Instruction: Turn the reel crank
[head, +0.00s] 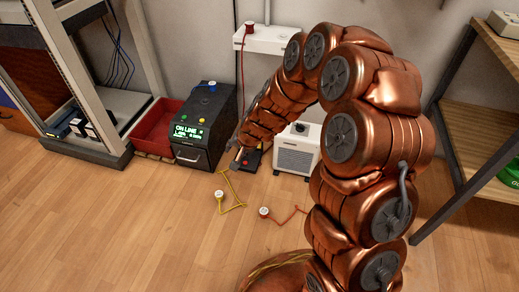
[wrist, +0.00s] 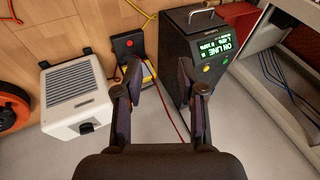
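An orange-red reel-like disc with a dark hub (wrist: 12,108) is at the left edge of the wrist view, cut off by the frame. I cannot make out a crank on it. In the head view no reel shows clearly; my arm covers the area right of the white heater. My gripper (wrist: 160,68) is open, with nothing held between its two dark fingers. In the head view the gripper end (head: 240,153) is low by the wall, between the black power unit and the white heater, and mostly hidden by my arm.
The black power unit (head: 200,132) reads ON LINE; a red bin (head: 156,128) is left of it. The white heater (head: 297,152) and a small dark box with a red button (wrist: 128,43) stand nearby. Yellow (head: 238,190) and red (head: 288,218) cords lie on the floor. Shelving (head: 490,110) is right.

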